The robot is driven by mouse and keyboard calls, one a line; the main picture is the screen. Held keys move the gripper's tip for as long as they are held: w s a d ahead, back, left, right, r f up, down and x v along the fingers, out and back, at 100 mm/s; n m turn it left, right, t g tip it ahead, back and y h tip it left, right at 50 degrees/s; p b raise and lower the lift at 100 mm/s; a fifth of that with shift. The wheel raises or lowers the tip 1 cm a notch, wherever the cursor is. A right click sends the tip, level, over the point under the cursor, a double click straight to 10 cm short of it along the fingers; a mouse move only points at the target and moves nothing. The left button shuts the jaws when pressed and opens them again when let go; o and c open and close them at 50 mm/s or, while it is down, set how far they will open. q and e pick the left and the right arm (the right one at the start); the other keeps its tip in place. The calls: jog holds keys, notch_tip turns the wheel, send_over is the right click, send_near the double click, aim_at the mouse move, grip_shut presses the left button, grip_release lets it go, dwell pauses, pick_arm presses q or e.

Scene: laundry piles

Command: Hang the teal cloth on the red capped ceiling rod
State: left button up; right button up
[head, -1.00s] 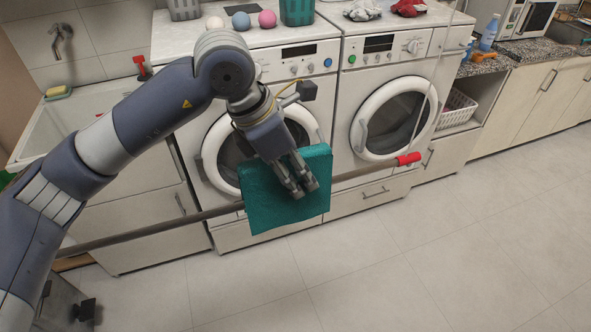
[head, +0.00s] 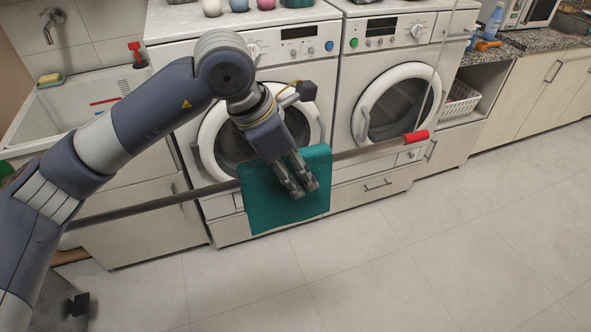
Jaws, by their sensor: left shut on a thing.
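The teal cloth (head: 262,208) hangs as a squarish flap in the middle of the head view. My left gripper (head: 298,186) is shut on it, fingers pointing down over its front face. The grey ceiling rod (head: 170,199) slopes up from lower left to its red cap (head: 416,136) at right. The cloth covers the middle of the rod, and its top edge shows slightly above the rod's line. I cannot tell whether the cloth is over the rod or only in front of it. My right gripper is not in view.
Two white washing machines (head: 322,65) stand behind the rod. A sink (head: 40,125) is at left; a white basket (head: 460,104) and counter cabinets (head: 545,95) are at right. A thin hanger (head: 431,85) rises near the red cap. The tiled floor (head: 400,250) in front is clear.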

pick_arm(q)
jog(key=o, duration=1.2)
jog(key=shift+r, duration=0.1)
